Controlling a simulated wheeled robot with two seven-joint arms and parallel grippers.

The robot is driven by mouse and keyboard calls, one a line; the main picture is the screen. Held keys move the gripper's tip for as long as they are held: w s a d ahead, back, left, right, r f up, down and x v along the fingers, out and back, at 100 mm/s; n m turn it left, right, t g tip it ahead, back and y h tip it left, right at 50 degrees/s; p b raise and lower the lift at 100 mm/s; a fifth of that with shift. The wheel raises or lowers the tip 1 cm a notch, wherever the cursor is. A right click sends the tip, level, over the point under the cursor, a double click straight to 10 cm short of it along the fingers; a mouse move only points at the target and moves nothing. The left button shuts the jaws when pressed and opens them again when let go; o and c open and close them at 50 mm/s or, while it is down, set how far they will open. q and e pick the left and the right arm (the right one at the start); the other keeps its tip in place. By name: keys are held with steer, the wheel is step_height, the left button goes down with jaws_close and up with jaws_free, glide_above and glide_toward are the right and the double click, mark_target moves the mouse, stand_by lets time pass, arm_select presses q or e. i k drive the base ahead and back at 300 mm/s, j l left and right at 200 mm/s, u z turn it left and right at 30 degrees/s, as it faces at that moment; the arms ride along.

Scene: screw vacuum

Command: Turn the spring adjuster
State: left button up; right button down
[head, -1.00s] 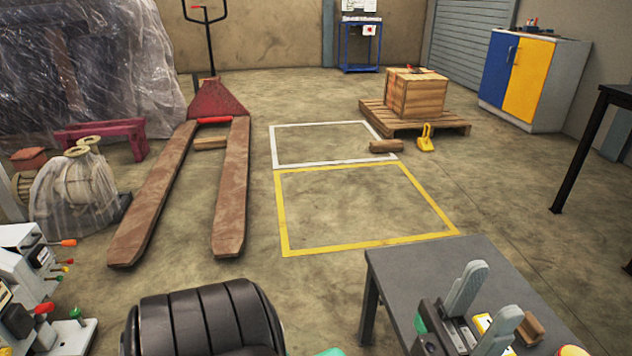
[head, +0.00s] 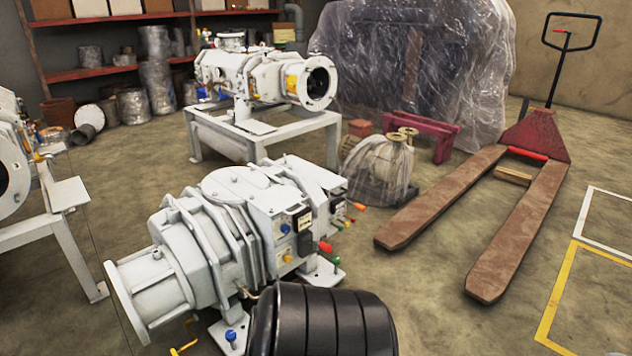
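A white screw vacuum pump (head: 235,215) stands on the floor in front of me in the head view, with its round open flange at the lower left. Its control end carries a dark panel, a red knob (head: 325,247), an orange knob (head: 359,206) and small blue and yellow fittings. I cannot tell which fitting is the spring adjuster. A yellow bent piece (head: 184,346) shows at the bottom edge, below the pump. A black ribbed form at bottom centre hides the floor in front of the pump's near corner. Neither of my grippers can be made out.
A second white pump (head: 262,75) stands on a frame behind, and another machine (head: 22,165) is at the left edge. A red pallet jack (head: 500,245) and a wrapped bundle (head: 382,165) are to the right. Floor between pump and jack is open.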

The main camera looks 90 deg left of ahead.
mark_target(286, 228)
steer(key=u, duration=2.85)
